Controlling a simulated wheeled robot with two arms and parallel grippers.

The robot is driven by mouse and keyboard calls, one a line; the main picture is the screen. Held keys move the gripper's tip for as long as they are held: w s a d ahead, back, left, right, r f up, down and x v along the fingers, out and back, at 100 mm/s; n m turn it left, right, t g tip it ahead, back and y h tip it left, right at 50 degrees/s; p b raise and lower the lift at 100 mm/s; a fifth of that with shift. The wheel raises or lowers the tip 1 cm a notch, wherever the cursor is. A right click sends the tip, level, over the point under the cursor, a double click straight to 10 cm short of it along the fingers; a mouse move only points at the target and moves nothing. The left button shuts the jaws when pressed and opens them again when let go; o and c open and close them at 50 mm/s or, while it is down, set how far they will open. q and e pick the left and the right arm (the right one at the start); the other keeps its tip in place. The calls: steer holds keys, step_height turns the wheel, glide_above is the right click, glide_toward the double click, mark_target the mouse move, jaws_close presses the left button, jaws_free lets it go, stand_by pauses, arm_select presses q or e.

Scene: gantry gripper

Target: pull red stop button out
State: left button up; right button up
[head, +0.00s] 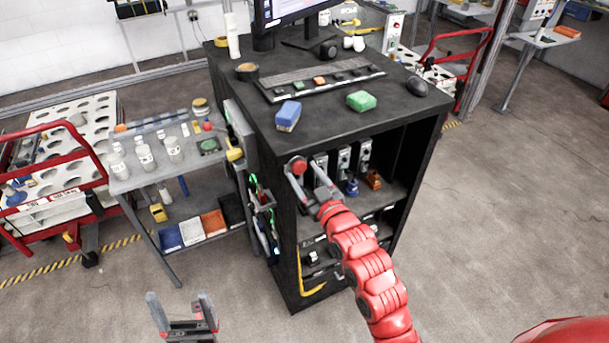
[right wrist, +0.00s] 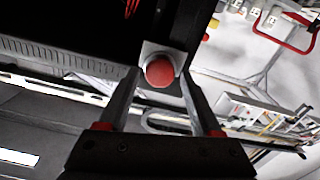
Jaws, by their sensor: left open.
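The red stop button (head: 299,166) is at the upper front left corner of the black cabinet (head: 290,225). In the right wrist view the round red button (right wrist: 160,72) sits on a light square plate, between the tips of my right gripper (right wrist: 161,78). The fingers stand apart, with a gap visible beside the button; I cannot tell how deep they reach around it. In the head view my right gripper (head: 307,180) reaches up to the button from the red arm. My left gripper (head: 182,306) is open and empty, low in front of the cabinet.
The cabinet top holds a blue sponge (head: 288,116), a green sponge (head: 361,101), a keyboard (head: 320,82) and a monitor. A grey side table (head: 160,184) with bottles stands at left. Open floor (head: 500,220) lies at right.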

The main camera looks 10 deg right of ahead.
steer(key=shift+o, duration=0.6)
steer(key=shift+s, duration=0.15)
steer(key=p+v, duration=0.4)
steer(key=v, duration=1.3)
steer(key=shift+p, duration=0.35)
